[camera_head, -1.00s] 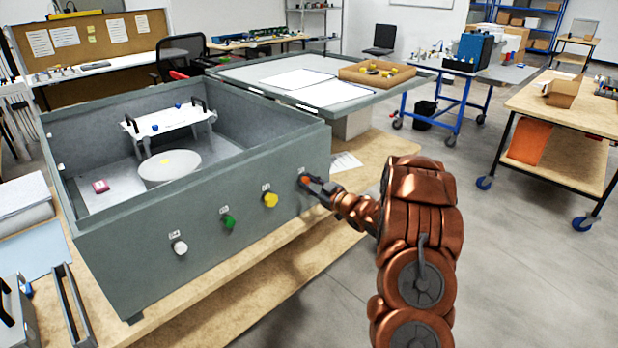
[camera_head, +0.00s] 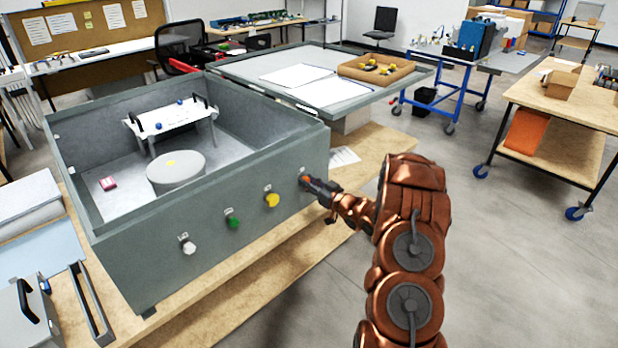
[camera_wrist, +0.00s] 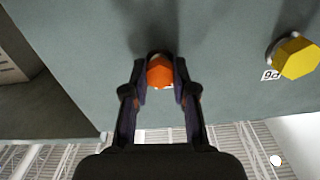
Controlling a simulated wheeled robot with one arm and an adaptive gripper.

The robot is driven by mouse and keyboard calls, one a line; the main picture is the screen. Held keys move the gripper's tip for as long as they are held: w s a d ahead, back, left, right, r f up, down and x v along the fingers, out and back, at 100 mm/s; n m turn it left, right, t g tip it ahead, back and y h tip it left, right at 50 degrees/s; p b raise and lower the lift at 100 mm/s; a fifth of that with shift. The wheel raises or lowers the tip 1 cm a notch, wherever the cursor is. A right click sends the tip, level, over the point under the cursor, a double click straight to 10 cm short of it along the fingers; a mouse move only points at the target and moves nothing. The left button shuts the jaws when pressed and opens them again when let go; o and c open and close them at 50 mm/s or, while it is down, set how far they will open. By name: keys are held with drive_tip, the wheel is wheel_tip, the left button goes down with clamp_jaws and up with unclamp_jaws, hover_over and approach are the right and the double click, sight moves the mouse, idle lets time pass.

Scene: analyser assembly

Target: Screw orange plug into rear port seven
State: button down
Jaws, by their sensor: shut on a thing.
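The orange plug (camera_wrist: 160,71) sits at the grey analyser panel in the wrist view, between the two fingers of my gripper (camera_wrist: 160,85). My gripper is shut on it, one finger on each side. In the head view the orange plug (camera_head: 304,180) shows at the right end of the row of ports on the box wall (camera_head: 215,260), with my gripper (camera_head: 312,184) reaching it from the right. The port behind the plug is hidden, so I cannot tell how deep the plug sits. Its port label is not readable.
A yellow plug (camera_head: 272,200), a green plug (camera_head: 233,222) and a white plug (camera_head: 188,247) sit in the same wall to the left. The yellow plug (camera_wrist: 296,58) is right of my gripper in the wrist view.

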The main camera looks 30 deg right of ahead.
drive_tip(key=m+p, duration=0.3)
drive_tip(key=p, duration=0.1)
drive_tip(key=shift+w+r+m, duration=0.1)
drive_tip(key=shift+r+m, duration=0.2)
drive_tip(key=shift+m, duration=0.1)
drive_tip(key=shift+f+m, duration=0.2)
drive_tip(key=shift+m, duration=0.3)
drive_tip(key=c, duration=1.1)
unclamp_jaws()
drive_tip(key=shift+o, duration=0.2)
drive_tip(key=shift+f, duration=0.1)
